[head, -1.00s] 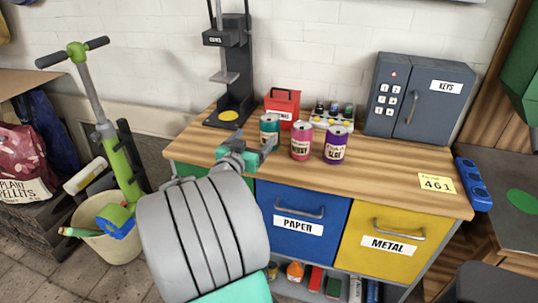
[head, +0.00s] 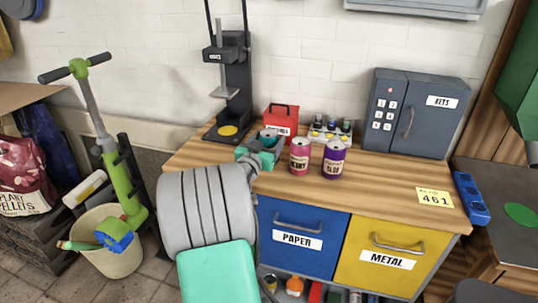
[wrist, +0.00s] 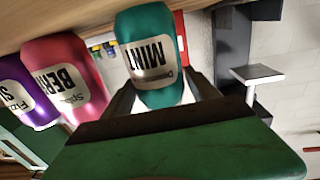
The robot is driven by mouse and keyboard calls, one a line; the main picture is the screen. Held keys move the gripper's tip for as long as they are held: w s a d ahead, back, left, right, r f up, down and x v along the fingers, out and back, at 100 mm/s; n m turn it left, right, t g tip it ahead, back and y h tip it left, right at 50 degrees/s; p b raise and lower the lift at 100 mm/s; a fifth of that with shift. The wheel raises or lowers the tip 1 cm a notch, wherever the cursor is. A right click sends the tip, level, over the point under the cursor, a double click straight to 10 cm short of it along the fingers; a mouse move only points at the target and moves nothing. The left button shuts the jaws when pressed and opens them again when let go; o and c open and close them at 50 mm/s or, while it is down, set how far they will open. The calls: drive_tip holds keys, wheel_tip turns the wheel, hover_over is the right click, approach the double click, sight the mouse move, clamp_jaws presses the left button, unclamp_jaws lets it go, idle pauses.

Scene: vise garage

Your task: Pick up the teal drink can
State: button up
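The teal drink can (wrist: 150,50) stands in the wrist view, which is upside down, with its MINT label facing the camera. It sits between the two fingers of my gripper (wrist: 162,92), which are spread to either side of it. I see no clear sign of the fingers pressing on it. In the head view my gripper (head: 262,150) is at the can's place on the wooden bench top and hides most of it.
A pink can (head: 300,156) and a purple can (head: 335,160) stand close on the right. Behind are a red box (head: 281,119) and a rack of small bottles (head: 330,128). A black press (head: 232,90) stands back left; a grey key safe (head: 414,112) stands right.

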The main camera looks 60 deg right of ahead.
clamp_jaws()
idle(0.5)
drive_tip(key=shift+r, duration=0.15)
